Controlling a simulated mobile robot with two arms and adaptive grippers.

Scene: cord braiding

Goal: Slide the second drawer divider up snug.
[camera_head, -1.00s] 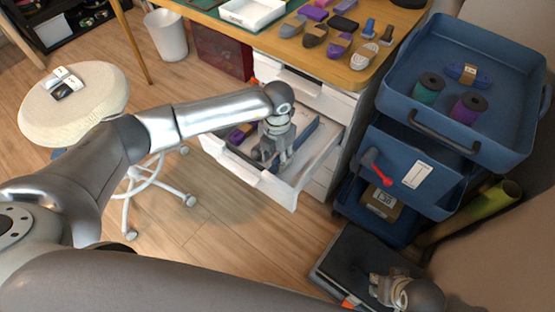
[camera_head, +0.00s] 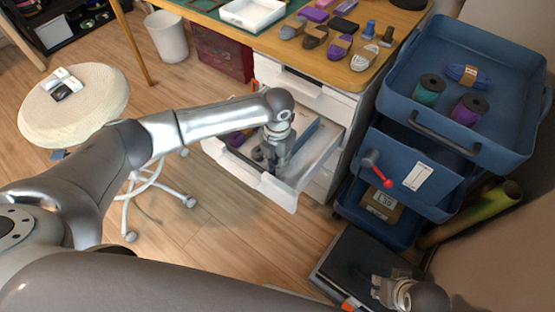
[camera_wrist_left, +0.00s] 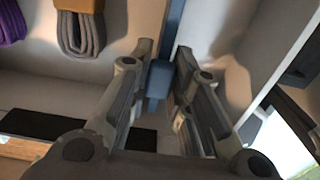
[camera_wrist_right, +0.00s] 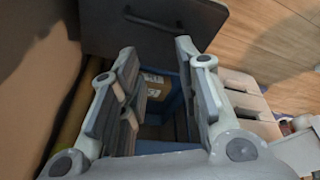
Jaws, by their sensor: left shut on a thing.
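The white drawer (camera_head: 245,172) stands pulled out under the desk. A blue divider (camera_head: 305,133) runs front to back inside it. My left gripper (camera_head: 268,158) reaches down into the drawer and is shut on the divider. In the left wrist view the divider's blue end (camera_wrist_left: 159,80) sits between the fingers; their tips hide part of it. A purple cord bundle (camera_wrist_left: 12,22) and a brown-grey one (camera_wrist_left: 80,28) lie left of the divider, apart from it. My right gripper (camera_wrist_right: 155,55) is open and empty, low at the right, over a dark flat surface (camera_head: 345,262).
A blue trolley (camera_head: 430,135) with spools and a red-ended handle (camera_head: 388,183) stands right of the drawer. The desk (camera_head: 385,50) above holds several cord bundles. A round stool (camera_head: 75,105) is at left. Floor in front of the drawer is clear.

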